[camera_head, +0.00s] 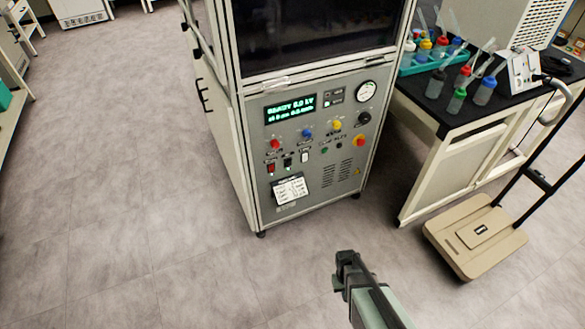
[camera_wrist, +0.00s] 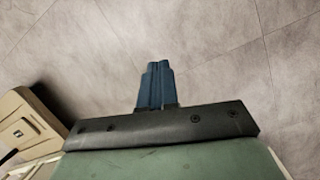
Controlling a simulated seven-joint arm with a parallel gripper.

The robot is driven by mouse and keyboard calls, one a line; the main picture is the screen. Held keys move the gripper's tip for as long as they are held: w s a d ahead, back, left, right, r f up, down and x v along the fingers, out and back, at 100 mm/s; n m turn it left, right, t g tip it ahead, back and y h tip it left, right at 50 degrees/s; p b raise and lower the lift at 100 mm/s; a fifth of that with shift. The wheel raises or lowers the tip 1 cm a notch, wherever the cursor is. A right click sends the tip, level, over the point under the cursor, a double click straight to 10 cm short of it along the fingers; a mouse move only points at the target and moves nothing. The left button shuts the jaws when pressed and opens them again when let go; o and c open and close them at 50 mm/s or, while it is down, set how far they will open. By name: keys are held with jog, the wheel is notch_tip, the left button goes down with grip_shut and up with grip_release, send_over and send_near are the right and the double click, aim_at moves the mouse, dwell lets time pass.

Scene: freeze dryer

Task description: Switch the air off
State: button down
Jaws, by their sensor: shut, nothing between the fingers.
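The freeze dryer's grey control panel (camera_head: 315,140) is on the front of the cabinet. It carries a lit green display (camera_head: 290,109), red (camera_head: 275,144), blue (camera_head: 307,133) and yellow (camera_head: 337,125) knobs, a black knob (camera_head: 364,118), and a red-and-yellow button (camera_head: 359,140). Rocker switches sit below the knobs, one red (camera_head: 271,168), one dark (camera_head: 288,162) and one white (camera_head: 305,156). Labels are too small to read, so I cannot tell which control is the air. My gripper (camera_head: 345,270) is below and in front of the panel, touching nothing. In the wrist view its blue fingers (camera_wrist: 157,84) are together over bare floor.
A round gauge (camera_head: 366,91) and a paper label (camera_head: 290,189) are on the panel. A bench with several capped bottles (camera_head: 457,100) stands at right. The floor before the cabinet is clear.

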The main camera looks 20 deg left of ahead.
aim_at(289, 162)
jog(key=w+a+n+t+y, duration=0.25)
jog(key=w+a, duration=0.25)
jog(key=w, duration=0.3)
jog(key=w+a+n+t+y, duration=0.1)
jog(key=w+a+n+t, duration=0.3)
jog(key=w, duration=0.5)
jog(key=w+a+n+t+y, duration=0.2)
jog(key=w+a+t, duration=0.2)
jog(key=w+a, duration=0.35)
jog(key=w+a+r+n+t+y, duration=0.1)
jog(key=a+r+n+y, duration=0.3)
jog(key=r, duration=0.4)
jog(key=w+a+r+n+t+y, duration=0.2)
jog(key=a+r+n+t+y, duration=0.2)
jog(key=r+n+y, duration=0.2)
notch_tip(289, 162, up, 2)
jog(key=n, duration=0.3)
jog(key=shift+a, duration=0.3)
jog(key=shift+w+r+t, duration=0.1)
jog(key=shift+w+t, duration=0.1)
jog(key=shift+t, duration=0.05)
jog(key=x, duration=1.3)
jog(key=shift+w+a, duration=0.1)
jog(key=shift+a, duration=0.15)
jog(key=shift+w+a+r, duration=0.1)
jog(key=shift+w+a, duration=0.05)
